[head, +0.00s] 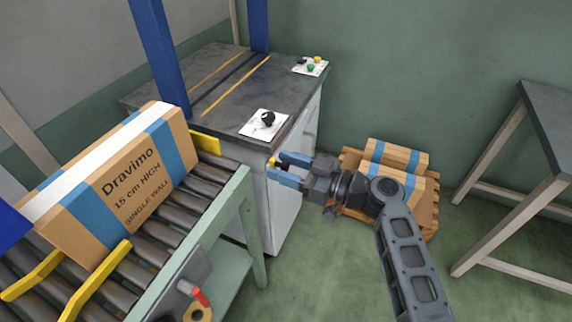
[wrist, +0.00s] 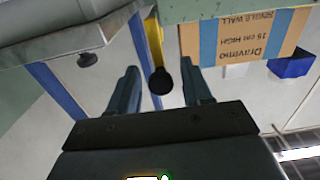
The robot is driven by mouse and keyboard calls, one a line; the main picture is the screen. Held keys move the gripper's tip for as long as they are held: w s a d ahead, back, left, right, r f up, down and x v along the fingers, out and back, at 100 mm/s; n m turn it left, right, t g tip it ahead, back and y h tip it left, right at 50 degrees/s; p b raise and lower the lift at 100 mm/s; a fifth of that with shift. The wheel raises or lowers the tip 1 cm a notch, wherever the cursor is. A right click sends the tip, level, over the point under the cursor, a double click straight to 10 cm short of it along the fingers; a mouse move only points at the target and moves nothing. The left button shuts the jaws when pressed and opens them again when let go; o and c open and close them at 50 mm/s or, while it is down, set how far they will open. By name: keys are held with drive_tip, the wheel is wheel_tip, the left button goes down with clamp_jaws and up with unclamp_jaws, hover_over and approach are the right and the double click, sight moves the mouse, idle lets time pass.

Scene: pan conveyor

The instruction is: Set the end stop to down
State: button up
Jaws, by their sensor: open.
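The end stop (head: 235,155) is a yellow bar across the conveyor's far end, raised above the rollers beyond the box. In the wrist view its yellow arm (wrist: 154,40) ends in a black knob (wrist: 161,81). My gripper (head: 272,169) is open beside the cabinet, at the right of the conveyor end. In the wrist view the open gripper (wrist: 164,85) has a finger on each side of the knob, with visible gaps. I cannot tell how deep the knob sits between the fingers. The cardboard box (head: 130,180) labelled Dravimo lies on the rollers.
A dark-topped cabinet (head: 235,80) has a black dial (head: 268,118) and a panel with green and yellow buttons (head: 311,66). Cartons (head: 395,155) lie on a pallet behind my arm. A table (head: 545,115) stands at right.

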drive_tip(key=shift+c, duration=0.2)
clamp_jaws()
idle(0.3)
drive_tip(key=shift+w+b, duration=0.1)
drive_tip(key=shift+b, duration=0.2)
drive_tip(key=w+f+m+b, duration=0.2)
drive_tip(key=m+b, duration=0.1)
drive_tip(key=m, duration=0.5)
drive_tip(key=w+d+f+m+b, duration=0.1)
drive_tip(key=w+f+m+b, duration=0.1)
drive_tip(key=m, duration=0.7)
drive_tip(key=shift+w+d+f+b, duration=0.2)
drive_tip(key=shift+d+b, duration=0.1)
drive_tip(key=shift+b, duration=0.2)
